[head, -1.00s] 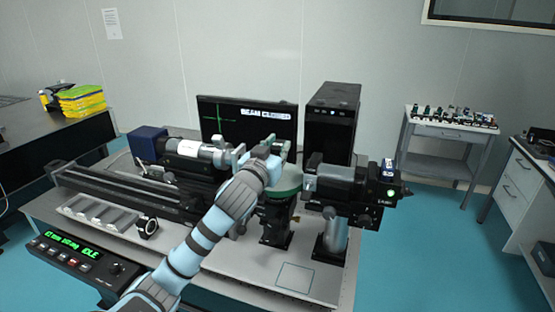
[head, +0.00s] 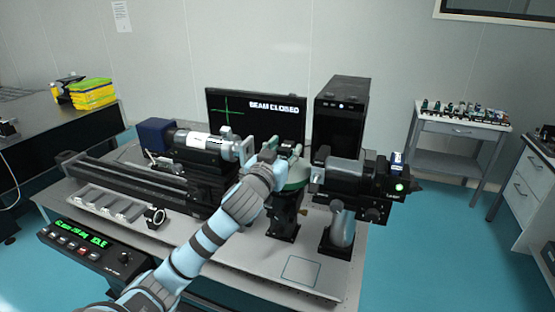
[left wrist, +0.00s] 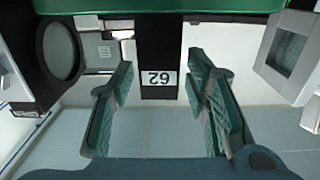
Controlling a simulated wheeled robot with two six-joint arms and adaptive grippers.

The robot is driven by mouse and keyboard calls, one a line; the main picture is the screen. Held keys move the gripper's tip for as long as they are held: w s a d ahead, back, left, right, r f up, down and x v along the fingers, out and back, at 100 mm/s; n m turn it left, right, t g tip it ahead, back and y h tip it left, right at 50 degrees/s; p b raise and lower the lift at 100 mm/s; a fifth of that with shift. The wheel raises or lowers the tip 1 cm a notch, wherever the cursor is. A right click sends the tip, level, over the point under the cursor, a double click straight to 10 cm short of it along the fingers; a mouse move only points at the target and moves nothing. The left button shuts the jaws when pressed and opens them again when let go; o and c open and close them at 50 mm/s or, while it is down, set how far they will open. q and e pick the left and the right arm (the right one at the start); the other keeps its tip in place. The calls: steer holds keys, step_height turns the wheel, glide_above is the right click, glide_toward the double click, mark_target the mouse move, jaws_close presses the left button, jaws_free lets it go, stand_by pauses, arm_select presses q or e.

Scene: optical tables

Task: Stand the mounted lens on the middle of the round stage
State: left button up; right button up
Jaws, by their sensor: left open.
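The round stage (head: 297,182) is a green disc on a black post, between two optical housings. My left gripper (head: 284,150) reaches over it from the front and hides much of its top. In the left wrist view, which looks upside down, the stage's green edge (left wrist: 160,6) runs along the top. The mounted lens (left wrist: 160,50) appears there as a dark, edge-on piece with a white number label, against the green. My left fingers (left wrist: 160,105) are open, one on each side of it, with visible gaps. I cannot tell how well centred it is. My right gripper is out of view.
A grey-ended barrel (head: 222,148) is close left of the stage and a black housing (head: 350,178) close right, leaving little side room. Another round black-rimmed lens (head: 154,216) stands by the tray (head: 98,203). A monitor (head: 255,115) is behind. An outlined square (head: 300,269) marks clear tabletop.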

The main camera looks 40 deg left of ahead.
arm_select(q)
steer(key=b+v, duration=0.1)
steer(key=v, duration=1)
steer(key=shift+w, duration=0.1)
steer(key=shift+a, duration=0.1)
